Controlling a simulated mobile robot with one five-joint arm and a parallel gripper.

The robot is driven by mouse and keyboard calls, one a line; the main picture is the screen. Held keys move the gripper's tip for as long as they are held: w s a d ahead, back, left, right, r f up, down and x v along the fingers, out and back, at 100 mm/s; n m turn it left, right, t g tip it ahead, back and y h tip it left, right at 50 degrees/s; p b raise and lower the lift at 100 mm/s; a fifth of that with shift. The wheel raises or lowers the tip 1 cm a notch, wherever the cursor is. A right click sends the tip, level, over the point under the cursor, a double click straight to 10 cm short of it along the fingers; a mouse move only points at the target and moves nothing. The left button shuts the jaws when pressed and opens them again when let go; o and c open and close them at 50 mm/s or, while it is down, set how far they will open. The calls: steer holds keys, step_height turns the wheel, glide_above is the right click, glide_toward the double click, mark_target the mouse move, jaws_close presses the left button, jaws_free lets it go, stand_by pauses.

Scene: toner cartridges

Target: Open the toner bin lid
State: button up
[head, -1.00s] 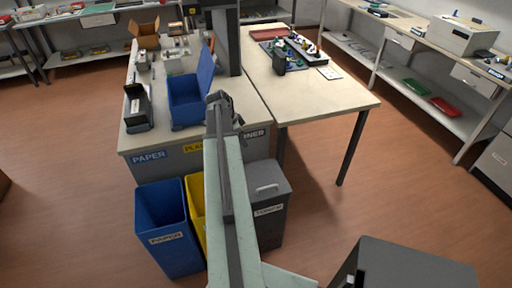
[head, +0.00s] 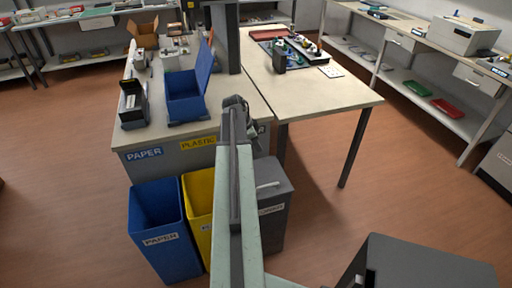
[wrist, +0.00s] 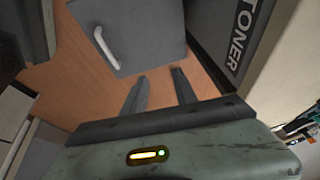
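The grey toner bin (head: 273,213) stands at the right end of the bin row, partly hidden behind my arm. Its lid lies shut on top, with a pale bar handle (head: 268,185). In the wrist view the lid (wrist: 140,22) is at the upper left, with its white handle (wrist: 106,48) slanting across it. My gripper (head: 236,102) is above and behind the bin in the head view, near the table's front edge. In the wrist view its two fingers (wrist: 160,84) are apart with only floor showing between them. They are clear of the handle.
An open blue bin (head: 162,235) and a yellow bin (head: 200,205) stand to the left. The table (head: 190,135) is close behind the bins, and its TONER-labelled front (wrist: 238,40) is near my gripper at the right. A dark grey box (head: 420,265) is at the lower right.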

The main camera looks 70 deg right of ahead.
steer(key=shift+r, duration=0.1)
jaws_close()
stand_by(1.2)
jaws_free()
steer(key=p+v, duration=0.7)
steer(key=shift+w+a+r, duration=0.15)
steer(key=shift+a+r, duration=0.05)
steer(key=shift+r, duration=0.1)
